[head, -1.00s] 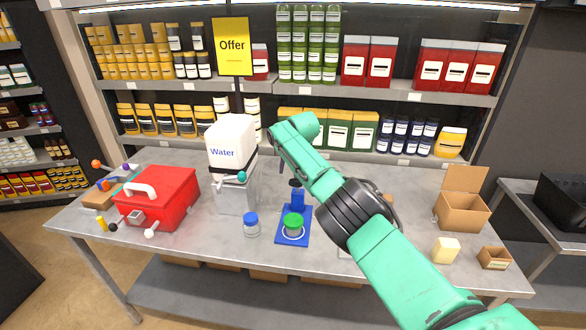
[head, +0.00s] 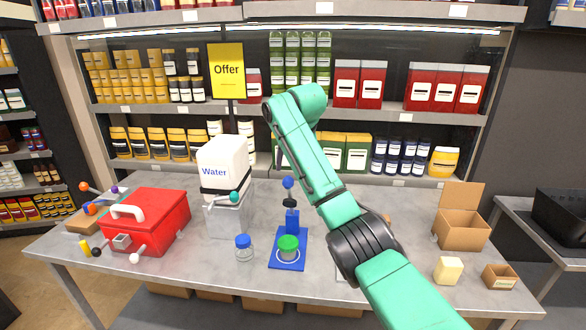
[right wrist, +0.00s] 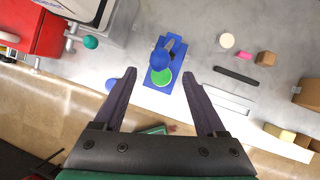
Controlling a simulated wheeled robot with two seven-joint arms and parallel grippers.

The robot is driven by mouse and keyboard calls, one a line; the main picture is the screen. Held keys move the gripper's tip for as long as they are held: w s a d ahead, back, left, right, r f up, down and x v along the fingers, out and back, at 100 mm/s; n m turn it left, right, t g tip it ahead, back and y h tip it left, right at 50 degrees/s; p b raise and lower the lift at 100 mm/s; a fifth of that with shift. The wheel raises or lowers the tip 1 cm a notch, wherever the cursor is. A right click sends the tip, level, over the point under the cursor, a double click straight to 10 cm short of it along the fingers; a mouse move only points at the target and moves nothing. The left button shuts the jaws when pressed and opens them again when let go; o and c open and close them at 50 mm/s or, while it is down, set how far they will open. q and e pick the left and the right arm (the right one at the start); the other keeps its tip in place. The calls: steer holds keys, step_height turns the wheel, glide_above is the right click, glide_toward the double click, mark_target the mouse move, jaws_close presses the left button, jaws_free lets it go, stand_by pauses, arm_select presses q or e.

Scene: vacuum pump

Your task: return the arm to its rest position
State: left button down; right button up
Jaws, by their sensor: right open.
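My right arm reaches in from the lower right of the head view, bent above the table. Its dark gripper is barely visible at the arm's far end (head: 267,111). In the right wrist view my right gripper (right wrist: 160,70) has its fingers wide apart with nothing between them. Below it, apart from it, the blue pump stand (head: 291,235) stands upright on the table, also in the wrist view (right wrist: 152,83). A green-lidded jar (head: 288,248) sits on its base; the green lid shows in the wrist view (right wrist: 161,78). My left gripper is not in view.
A red case (head: 160,228) and the water tank (head: 222,165) stand left of the pump. A blue-lidded jar (head: 244,248) is beside it. An open cardboard box (head: 462,232), a yellow block (head: 448,270) and a small box (head: 499,277) are at right. Stocked shelves stand behind the grey table (head: 190,268).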

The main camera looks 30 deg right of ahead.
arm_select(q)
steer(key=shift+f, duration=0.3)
arm_select(e)
steer(key=shift+v, duration=1.05)
